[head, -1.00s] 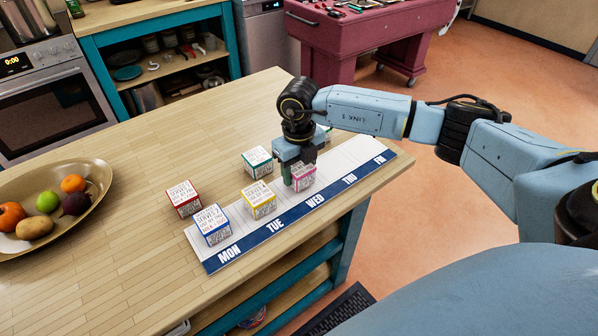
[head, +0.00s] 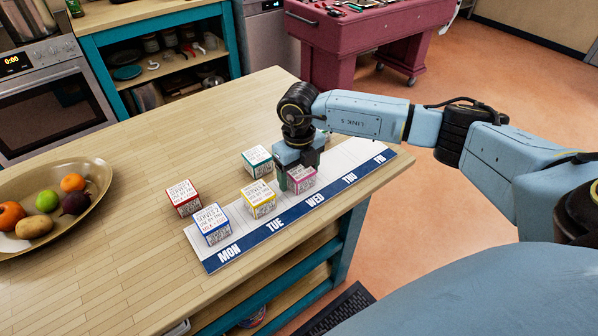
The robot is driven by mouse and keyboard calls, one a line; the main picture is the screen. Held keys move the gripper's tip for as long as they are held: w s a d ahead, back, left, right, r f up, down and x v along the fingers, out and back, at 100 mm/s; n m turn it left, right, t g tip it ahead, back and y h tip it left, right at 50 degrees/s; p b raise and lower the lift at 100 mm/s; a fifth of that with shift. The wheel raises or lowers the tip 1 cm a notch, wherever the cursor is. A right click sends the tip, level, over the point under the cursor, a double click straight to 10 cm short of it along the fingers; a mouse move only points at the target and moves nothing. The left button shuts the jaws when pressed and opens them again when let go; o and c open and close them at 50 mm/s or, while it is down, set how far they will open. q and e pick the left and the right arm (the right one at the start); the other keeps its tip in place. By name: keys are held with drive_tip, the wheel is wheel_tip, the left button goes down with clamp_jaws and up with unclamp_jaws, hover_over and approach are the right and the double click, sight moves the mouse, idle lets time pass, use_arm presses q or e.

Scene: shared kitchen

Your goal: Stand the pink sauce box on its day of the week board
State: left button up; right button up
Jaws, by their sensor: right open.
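The pink sauce box (head: 302,181) is upright on the WED part of the day of the week board (head: 262,236), a white strip with a blue front band. My right gripper (head: 300,172) is over the pink box with its fingers apart, one at the box's left side and one behind its upper right. The gripper hides part of the box's top, and I cannot tell whether a finger touches it. My left gripper is not in view.
A blue box (head: 211,225) stands at MON and a yellow box (head: 259,199) at TUE. A red box (head: 183,198) and a teal box (head: 257,162) stand behind the board. A fruit bowl (head: 97,200) is at left. THU and FRI look clear.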

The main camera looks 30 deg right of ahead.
sight(299, 169)
wheel_tip(299, 169, up, 12)
drive_tip(key=shift+r, duration=0.15)
idle(0.7)
